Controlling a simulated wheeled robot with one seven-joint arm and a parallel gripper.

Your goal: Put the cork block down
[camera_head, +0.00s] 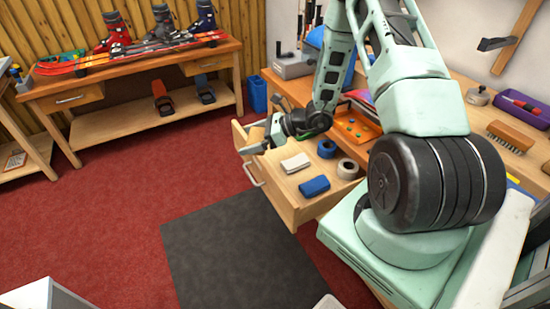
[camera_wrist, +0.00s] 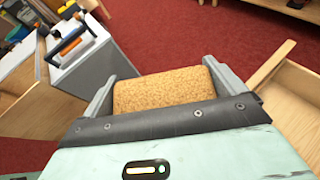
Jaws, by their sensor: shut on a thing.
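The cork block (camera_wrist: 165,88) is tan and speckled, and sits between the two grey fingers of my gripper (camera_wrist: 166,80) in the wrist view. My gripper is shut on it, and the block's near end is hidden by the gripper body. In the head view my gripper (camera_head: 257,138) is at the far left end of the open wooden drawer (camera_head: 289,207).
The drawer holds a white block (camera_head: 295,163), a blue block (camera_head: 314,186), and blue (camera_head: 327,148) and white (camera_head: 347,168) tape rolls. A grey metal box (camera_head: 292,65) stands on the bench behind. A ski bench (camera_head: 150,55) stands at the back left. Red floor (camera_head: 120,220) lies open.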

